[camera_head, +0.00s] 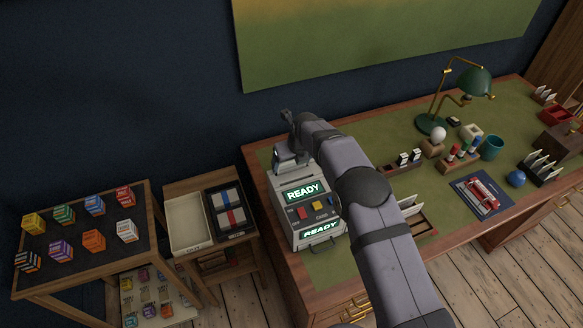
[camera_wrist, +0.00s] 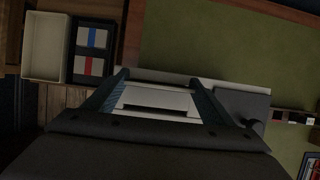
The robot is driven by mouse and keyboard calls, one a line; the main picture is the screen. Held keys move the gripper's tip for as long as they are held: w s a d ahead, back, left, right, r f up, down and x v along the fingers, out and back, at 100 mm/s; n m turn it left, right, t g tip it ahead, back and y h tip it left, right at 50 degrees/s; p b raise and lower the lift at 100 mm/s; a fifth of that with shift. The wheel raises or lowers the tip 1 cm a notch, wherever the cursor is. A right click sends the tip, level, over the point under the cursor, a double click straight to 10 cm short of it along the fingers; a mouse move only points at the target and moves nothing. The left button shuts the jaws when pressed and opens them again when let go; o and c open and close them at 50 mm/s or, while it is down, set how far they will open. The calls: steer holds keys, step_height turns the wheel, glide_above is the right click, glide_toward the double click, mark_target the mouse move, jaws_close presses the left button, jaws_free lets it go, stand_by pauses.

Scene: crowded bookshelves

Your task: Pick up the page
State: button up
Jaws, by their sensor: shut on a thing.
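My gripper (camera_head: 290,122) is above the back of the grey machine (camera_head: 308,205) on the desk. In the wrist view my gripper (camera_wrist: 162,84) has its two fingers wide apart, one on each side of a pale flat piece (camera_wrist: 160,98), and is shut on it. This piece seems to be the page; a dark slot-like bar shows near its lower edge. I cannot tell whether it is clear of the machine beneath. In the head view my wrist hides the held piece.
The machine's screens read READY. Left of the desk are a cream tray (camera_head: 172,225), a black tray (camera_head: 211,213) with red and blue strips, and a table (camera_head: 62,263) of coloured blocks. A green lamp (camera_head: 473,82) and small desk items stand to the right.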

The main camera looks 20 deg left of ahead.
steer(key=shift+r, duration=0.15)
step_height(320, 180, up, 28)
steer(key=p, duration=0.9)
